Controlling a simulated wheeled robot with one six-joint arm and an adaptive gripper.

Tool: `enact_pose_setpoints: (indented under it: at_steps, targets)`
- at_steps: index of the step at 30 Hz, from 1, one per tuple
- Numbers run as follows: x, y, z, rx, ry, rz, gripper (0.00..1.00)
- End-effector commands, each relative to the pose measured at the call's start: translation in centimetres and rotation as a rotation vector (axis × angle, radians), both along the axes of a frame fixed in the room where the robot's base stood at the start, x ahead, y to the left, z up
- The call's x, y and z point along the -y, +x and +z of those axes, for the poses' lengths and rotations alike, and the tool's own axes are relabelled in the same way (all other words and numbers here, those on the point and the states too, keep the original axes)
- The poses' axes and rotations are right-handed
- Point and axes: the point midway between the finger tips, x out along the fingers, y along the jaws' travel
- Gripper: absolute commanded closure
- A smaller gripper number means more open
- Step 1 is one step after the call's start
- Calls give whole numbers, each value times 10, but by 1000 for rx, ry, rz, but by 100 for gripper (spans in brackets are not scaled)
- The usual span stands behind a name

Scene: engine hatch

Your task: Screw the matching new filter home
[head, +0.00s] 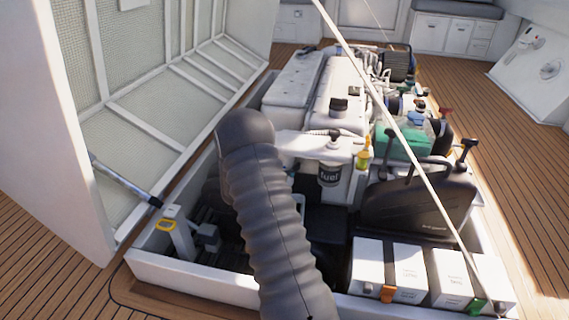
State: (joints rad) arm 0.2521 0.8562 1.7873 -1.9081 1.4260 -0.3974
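A dark cylindrical filter with a "fuel" label (330,175) is upright in the engine bay, below a pale housing (318,147) at the middle of the head view. I cannot tell from this view whether it is fully seated or has a gap at its top. A thick grey ribbed sleeve (268,215), which looks like my arm's cover, crosses the view left of the filter. My gripper does not show; it may be hidden behind this sleeve. No other filter can be made out.
The raised hatch lid (165,95) stands at left with a strut (127,180). White batteries (388,268) fill the near right corner. A black case (418,207) and a yellow-green bottle (363,158) stand right of the filter. A thin pale rod (400,132) crosses the view diagonally.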

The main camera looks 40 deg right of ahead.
Motion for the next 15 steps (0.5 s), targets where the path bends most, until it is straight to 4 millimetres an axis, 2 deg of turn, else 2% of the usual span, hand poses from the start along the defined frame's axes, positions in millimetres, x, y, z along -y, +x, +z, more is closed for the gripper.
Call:
enact_pose_setpoints:
  at_steps: [1, 10, 15]
  targets:
    - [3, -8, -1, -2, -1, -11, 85]
    - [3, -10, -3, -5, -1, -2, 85]
    - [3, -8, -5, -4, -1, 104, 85]
